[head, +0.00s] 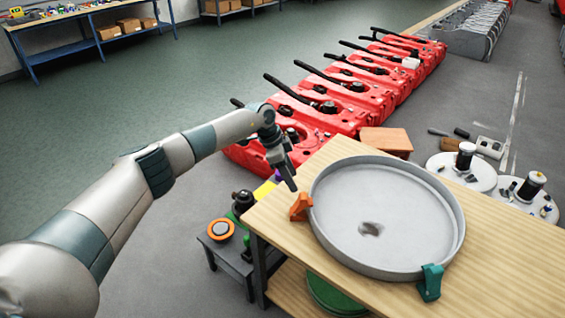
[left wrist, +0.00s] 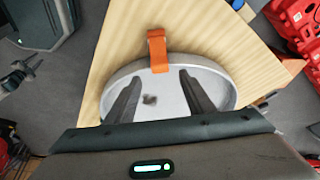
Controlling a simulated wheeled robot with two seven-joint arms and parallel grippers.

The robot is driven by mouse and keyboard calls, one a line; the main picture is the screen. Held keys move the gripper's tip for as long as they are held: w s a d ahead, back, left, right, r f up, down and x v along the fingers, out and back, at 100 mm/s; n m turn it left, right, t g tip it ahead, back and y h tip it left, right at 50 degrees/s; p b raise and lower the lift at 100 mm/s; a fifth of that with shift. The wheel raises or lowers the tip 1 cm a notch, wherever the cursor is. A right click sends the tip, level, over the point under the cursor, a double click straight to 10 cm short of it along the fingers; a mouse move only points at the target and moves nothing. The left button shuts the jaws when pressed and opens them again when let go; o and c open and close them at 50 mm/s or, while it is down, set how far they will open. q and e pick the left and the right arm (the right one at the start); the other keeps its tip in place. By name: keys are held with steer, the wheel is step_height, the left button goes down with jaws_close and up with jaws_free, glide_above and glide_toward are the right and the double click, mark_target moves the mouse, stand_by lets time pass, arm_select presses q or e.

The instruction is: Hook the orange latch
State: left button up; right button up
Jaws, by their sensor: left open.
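The orange latch (head: 300,206) stands at the left rim of a round grey pan (head: 385,258) on the wooden table. In the left wrist view the orange latch (left wrist: 157,50) is upper middle, its lower end over the pan's rim (left wrist: 112,92). My left gripper (head: 289,180) is open and empty, above and just behind the latch in the head view. In the left wrist view the open fingers (left wrist: 158,85) point toward the pan with the latch beyond and between them. I cannot tell whether the latch is fastened. My right gripper is not in view.
A teal latch (head: 430,283) sits at the pan's front right rim. The table (head: 515,265) is bare to the right. Red tanks (head: 340,95) line up behind. A small dark stand (head: 228,252) with several parts is left of the table.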

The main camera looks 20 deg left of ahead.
arm_select(q)
steer(key=w+b+v, duration=0.1)
steer(key=v, duration=0.6)
steer(key=shift+s+b, duration=0.35)
steer(key=shift+s, duration=0.1)
steer(key=shift+r, duration=0.1)
